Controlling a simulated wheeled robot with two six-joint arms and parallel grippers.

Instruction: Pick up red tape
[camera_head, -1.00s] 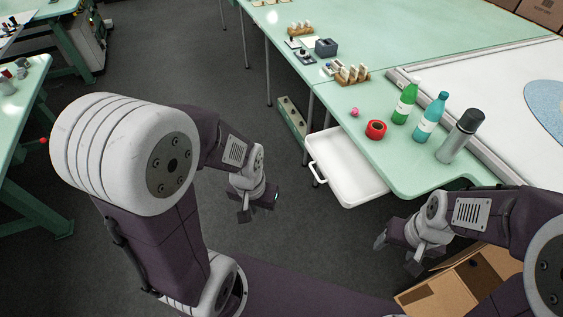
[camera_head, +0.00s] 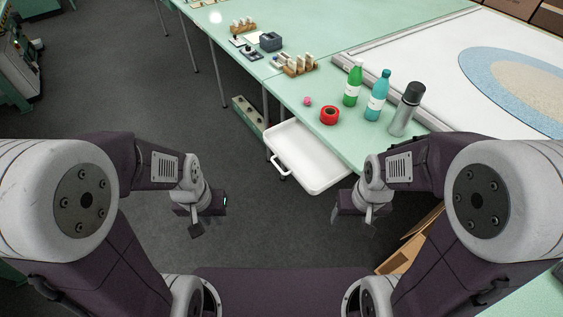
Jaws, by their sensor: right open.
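The red tape (camera_head: 330,116) is a round roll lying on the green table (camera_head: 290,91), left of the bottles and behind the open drawer. My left gripper (camera_head: 199,226) hangs over the floor, left of the drawer and well away from the tape; its jaws are too small and dark to read. My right gripper (camera_head: 352,217) is open and empty, over the floor in front of the table edge, below and apart from the tape.
A white drawer (camera_head: 318,186) juts out from the table. A green bottle (camera_head: 353,84), a teal bottle (camera_head: 377,97) and a grey flask (camera_head: 406,110) stand right of the tape. A pink ball (camera_head: 308,101) lies left of it. A cardboard box (camera_head: 400,257) sits below right.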

